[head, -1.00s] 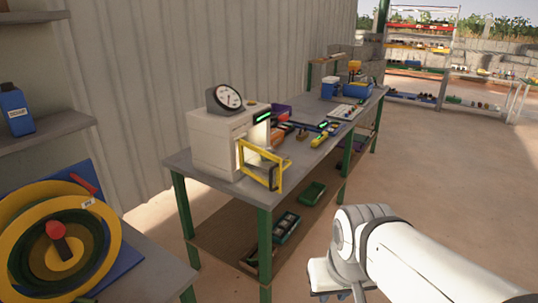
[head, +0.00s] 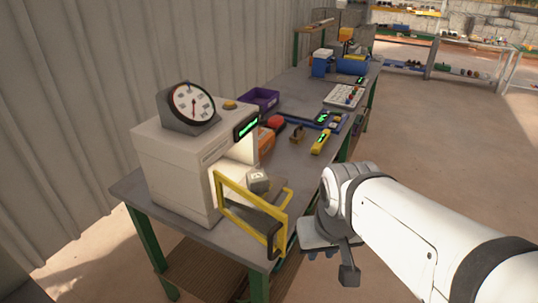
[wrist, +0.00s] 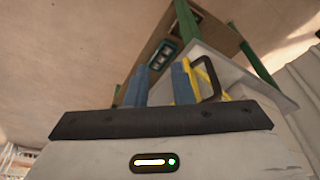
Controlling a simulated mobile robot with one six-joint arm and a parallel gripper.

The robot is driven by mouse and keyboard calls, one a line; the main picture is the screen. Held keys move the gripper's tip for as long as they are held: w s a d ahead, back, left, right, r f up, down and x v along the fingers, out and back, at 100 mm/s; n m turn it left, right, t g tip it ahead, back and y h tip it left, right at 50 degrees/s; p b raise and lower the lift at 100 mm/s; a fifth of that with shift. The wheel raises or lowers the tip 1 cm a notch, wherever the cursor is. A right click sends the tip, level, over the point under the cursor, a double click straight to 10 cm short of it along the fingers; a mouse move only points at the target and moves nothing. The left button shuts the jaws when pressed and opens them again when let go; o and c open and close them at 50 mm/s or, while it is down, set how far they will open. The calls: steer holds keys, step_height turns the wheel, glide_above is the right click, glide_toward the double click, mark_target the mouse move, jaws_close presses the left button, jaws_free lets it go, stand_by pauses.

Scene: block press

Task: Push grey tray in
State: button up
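A white press (head: 180,165) with a round dial stands at the near end of the grey workbench (head: 285,170). A grey tray (head: 264,201) sticks out of its lit opening, partly hidden by a yellow guard frame (head: 232,199). A small grey block (head: 257,180) sits on the tray. My gripper (head: 331,266) hangs to the right of the guard frame, beyond the bench edge and apart from the tray. In the wrist view its two blue fingers (wrist: 160,82) stand apart with nothing between them, and the yellow frame (wrist: 207,75) is beyond.
A black handle (head: 275,241) is on the guard frame's near side. A purple bin (head: 261,99), an orange box (head: 266,141) and a yellow tool (head: 321,141) lie behind on the bench. The floor right of the bench is clear.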

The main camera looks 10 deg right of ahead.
steer(key=shift+w+r, duration=0.1)
steer(key=shift+w, duration=0.05)
steer(key=shift+a, duration=0.1)
